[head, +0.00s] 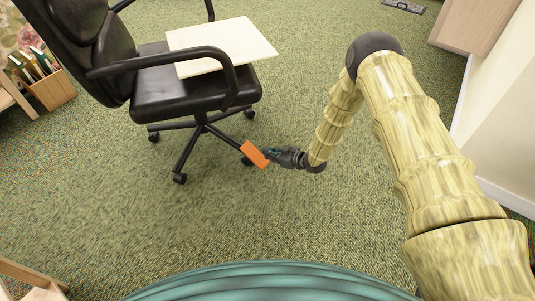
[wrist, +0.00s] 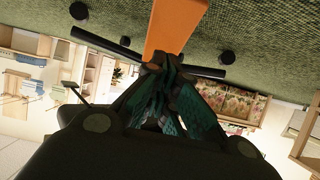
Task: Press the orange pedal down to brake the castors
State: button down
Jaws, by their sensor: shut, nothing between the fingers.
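The orange pedal (head: 254,155) sits at the outer end of one leg of a black office chair (head: 190,100), low over the carpet in the head view. In the wrist view the pedal (wrist: 172,25) shows as an orange strip just beyond the fingertips. My gripper (head: 270,154) is shut and empty, its tips at the pedal's right side. In the wrist view my gripper (wrist: 166,66) overlaps the pedal's near end; I cannot tell whether it touches. Castors show at the leg ends, one (head: 179,178) at the front left. The castor by the pedal is partly hidden.
A pale board (head: 222,45) lies on the chair seat under the armrest. A box of books (head: 45,82) stands at the left. A white wall and wooden cabinet (head: 474,22) are at the right. The green carpet (head: 120,225) in front is clear.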

jog(key=p+v, duration=0.5)
jog(key=v, duration=0.6)
jog(key=shift+s+d, duration=0.3)
jog(key=shift+d, duration=0.1)
jog(key=shift+s+f, duration=0.1)
jog(key=shift+f, duration=0.05)
jog(key=s+d+f+m+g+h, duration=0.2)
jog(key=s+m+h, duration=0.15)
jog(key=s, duration=0.85)
jog(key=s+d+f+m+g+h, duration=0.1)
jog(key=s+d+f+m+h, duration=0.2)
jog(key=s, duration=0.8)
jog(key=s+d+r+m+g+h, duration=0.2)
jog(key=s+r+g, duration=0.1)
jog(key=s, duration=0.7)
jog(key=s+d+r+m+g+h, duration=0.2)
jog(key=s+r+m, duration=0.1)
jog(key=s, duration=0.8)
notch_tip(320, 180, up, 36)
jog(key=p, duration=3.5)
jog(key=shift+w, duration=0.15)
